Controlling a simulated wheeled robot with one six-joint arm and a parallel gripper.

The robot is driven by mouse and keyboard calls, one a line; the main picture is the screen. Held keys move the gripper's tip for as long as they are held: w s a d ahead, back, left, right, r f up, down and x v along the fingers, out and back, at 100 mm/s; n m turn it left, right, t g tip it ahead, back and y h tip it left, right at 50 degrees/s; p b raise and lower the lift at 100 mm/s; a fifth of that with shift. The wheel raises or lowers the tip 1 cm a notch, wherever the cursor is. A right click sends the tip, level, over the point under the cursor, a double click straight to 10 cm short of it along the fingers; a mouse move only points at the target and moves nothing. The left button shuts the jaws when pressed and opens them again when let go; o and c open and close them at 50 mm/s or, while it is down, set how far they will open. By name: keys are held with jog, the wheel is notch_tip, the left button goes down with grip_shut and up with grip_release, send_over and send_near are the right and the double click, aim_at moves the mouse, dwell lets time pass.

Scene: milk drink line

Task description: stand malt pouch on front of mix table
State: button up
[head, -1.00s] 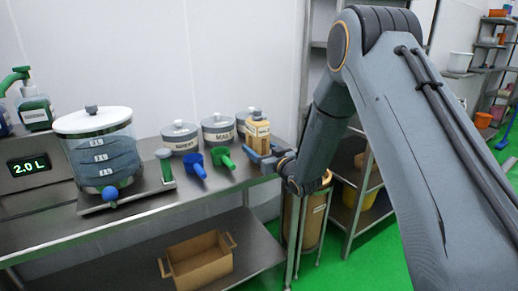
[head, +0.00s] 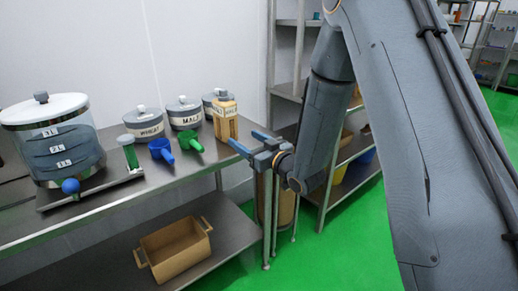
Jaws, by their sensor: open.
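My gripper (head: 250,141) is just right of the pouch and nearer to me, at the table's right edge. Its two blue fingers are spread, point toward the pouch's lower part, and hold nothing. A small gap seems to lie between the fingertips and the pouch.
A big clear dispenser (head: 60,140) is at the left. A tan crate (head: 175,250) sits on the lower shelf.

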jog(key=s+d+f+m+g+h, duration=0.25)
jog(key=s+d+h, duration=0.2)
jog(key=d, duration=0.35)
jog(key=s+d+f+m+g+h, duration=0.2)
jog(key=s+d+g+h, duration=0.25)
jog(key=d, duration=0.45)
jog(key=s+d+m+g, duration=0.2)
jog(key=s+g, duration=0.2)
jog(key=s, duration=0.9)
jog(key=s+d+m+g+h, duration=0.1)
jog(key=s+g, duration=0.3)
jog(key=s, duration=0.9)
jog(key=shift+s+d+r+m, duration=0.2)
jog(key=shift+d+r+m, duration=0.05)
jog(key=shift+d+m, duration=0.15)
jog(key=shift+n, duration=0.75)
jog(key=a+p, duration=0.1)
jog(key=a+r+p, duration=0.2)
jog(key=a, duration=0.1)
jog(key=shift+s+p, duration=0.1)
jog(key=shift+p, duration=0.2)
